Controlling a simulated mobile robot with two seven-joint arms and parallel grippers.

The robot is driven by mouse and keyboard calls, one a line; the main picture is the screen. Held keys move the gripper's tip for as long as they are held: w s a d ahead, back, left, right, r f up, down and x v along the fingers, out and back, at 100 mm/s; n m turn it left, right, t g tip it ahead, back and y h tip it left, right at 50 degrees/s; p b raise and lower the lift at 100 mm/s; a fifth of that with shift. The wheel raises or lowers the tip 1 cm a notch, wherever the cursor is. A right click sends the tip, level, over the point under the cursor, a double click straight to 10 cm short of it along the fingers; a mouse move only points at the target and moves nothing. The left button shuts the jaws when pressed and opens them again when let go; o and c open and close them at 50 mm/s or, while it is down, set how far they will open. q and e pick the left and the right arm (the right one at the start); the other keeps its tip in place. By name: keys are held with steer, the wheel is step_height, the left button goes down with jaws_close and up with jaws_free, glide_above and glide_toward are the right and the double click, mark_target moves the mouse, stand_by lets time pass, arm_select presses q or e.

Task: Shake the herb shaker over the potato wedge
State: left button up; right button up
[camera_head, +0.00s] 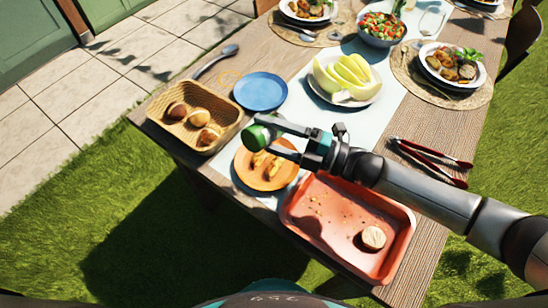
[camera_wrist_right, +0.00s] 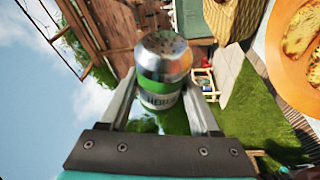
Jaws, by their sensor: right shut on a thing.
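My right gripper (camera_head: 270,136) is shut on the herb shaker (camera_head: 257,138), which has a green body. In the right wrist view the herb shaker (camera_wrist_right: 162,78) shows a silver perforated cap and a green label between the two fingers. It appears tipped well away from upright. It is held above the far left part of the orange plate (camera_head: 283,178). Potato wedges (camera_head: 272,168) lie on that plate, just below the gripper in the head view. The plate also shows at the right wrist view's upper right (camera_wrist_right: 278,45). My left gripper is not in view.
A bread basket (camera_head: 223,138) stands left and a blue plate (camera_head: 261,92) behind. A melon plate (camera_head: 346,98) lies beyond the gripper. A red tray (camera_head: 398,240) with a round piece is in front, and red-handled tongs (camera_head: 430,158) lie right.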

step_height(320, 180, up, 2)
steer(key=n+h+p, duration=0.2)
steer(key=n+p, duration=0.2)
steer(key=n+h+p, duration=0.2)
steer(key=n+p, duration=0.2)
steer(key=shift+a+r+n, duration=0.1)
steer(key=shift+r+n, duration=0.1)
steer(key=shift+n, duration=0.2)
steer(key=n+h+p, duration=0.1)
steer(key=n+p, duration=0.1)
steer(key=p, duration=0.1)
steer(key=r+n+t+h+p, duration=0.1)
steer(key=n+p, duration=0.1)
steer(key=n+t+h+p, duration=0.1)
steer(key=n+p, duration=0.1)
steer(key=p, duration=0.1)
steer(key=shift+r+h+p, duration=0.2)
steer(key=shift+h+p, duration=0.1)
steer(key=shift+n+t+p, duration=0.3)
steer(key=shift+n+t, duration=0.1)
steer(key=shift+n, duration=0.2)
steer(key=shift+f, duration=0.15)
